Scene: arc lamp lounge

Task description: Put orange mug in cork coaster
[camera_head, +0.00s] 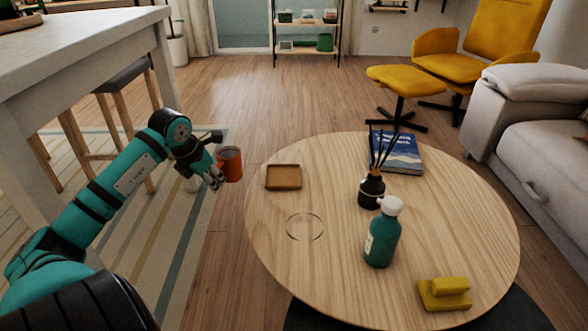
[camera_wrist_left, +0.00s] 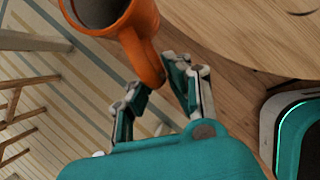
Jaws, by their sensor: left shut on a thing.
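The orange mug (camera_head: 231,167) is held in the air by my left gripper (camera_head: 215,172), left of the round table's edge and above the floor. In the left wrist view the mug (camera_wrist_left: 140,38) is upper left, with its handle between the fingers of my left gripper (camera_wrist_left: 158,88), which is shut on it. The mug's opening is dark inside. The cork coaster (camera_head: 283,178) is a square brown tray with a raised rim. It lies empty on the table's left side, to the right of the mug and apart from it. My right gripper is in neither view.
The round wooden table (camera_head: 340,285) also carries a black reed diffuser (camera_head: 371,191), a teal bottle (camera_head: 382,235), a blue book (camera_head: 396,154) and a yellow object (camera_head: 444,293). A thin ring mark (camera_head: 290,226) is near the coaster. A white table (camera_head: 75,42) stands at left.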

